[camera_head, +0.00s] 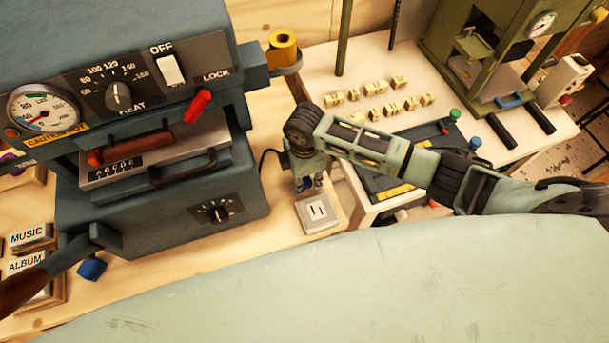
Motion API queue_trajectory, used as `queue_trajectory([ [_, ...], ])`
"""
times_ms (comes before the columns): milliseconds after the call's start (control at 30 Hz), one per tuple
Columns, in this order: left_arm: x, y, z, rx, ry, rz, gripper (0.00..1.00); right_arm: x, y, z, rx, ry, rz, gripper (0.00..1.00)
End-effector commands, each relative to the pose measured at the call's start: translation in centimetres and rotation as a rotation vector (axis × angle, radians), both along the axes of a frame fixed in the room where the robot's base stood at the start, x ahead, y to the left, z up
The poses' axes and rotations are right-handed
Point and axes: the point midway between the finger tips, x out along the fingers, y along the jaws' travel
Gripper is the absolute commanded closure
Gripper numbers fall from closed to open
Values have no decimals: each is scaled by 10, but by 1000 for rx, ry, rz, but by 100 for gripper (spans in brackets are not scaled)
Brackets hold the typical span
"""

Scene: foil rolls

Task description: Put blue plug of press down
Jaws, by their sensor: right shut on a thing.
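The blue-grey press (165,215) stands at the left on the wooden bench. A black cable (264,158) runs from behind it to my right gripper (308,184). My right gripper points down just right of the press and is shut on the plug at the cable's end. The plug is mostly hidden by the fingers; only small bluish bits show between them. The gripper is above and behind a pale square socket box (312,226) with two dark slots. I cannot tell how high the plug is above the bench. My left gripper is not in view.
A small blue block (91,269) lies at the press's front left. Labelled blocks (30,237) are at the left edge. A yellow roll (283,45) sits behind the press. Small letter pieces (380,88) and a green press (490,50) stand on the right-hand table.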

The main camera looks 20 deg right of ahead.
Motion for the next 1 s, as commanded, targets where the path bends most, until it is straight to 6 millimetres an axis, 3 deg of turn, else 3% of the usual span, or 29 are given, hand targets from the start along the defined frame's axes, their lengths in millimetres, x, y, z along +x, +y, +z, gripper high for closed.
queue_trajectory([
  [233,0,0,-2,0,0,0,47,0,0,-7,0,0,1,100],
  [267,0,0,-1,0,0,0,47,0,0,-7,0,0,1,69],
  [467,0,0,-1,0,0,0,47,0,0,-6,0,0,1,51],
  [800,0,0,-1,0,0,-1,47,0,0,-4,1,-1,1,51],
  [1000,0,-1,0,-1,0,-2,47,2,1,21,3,-4,1,51],
])
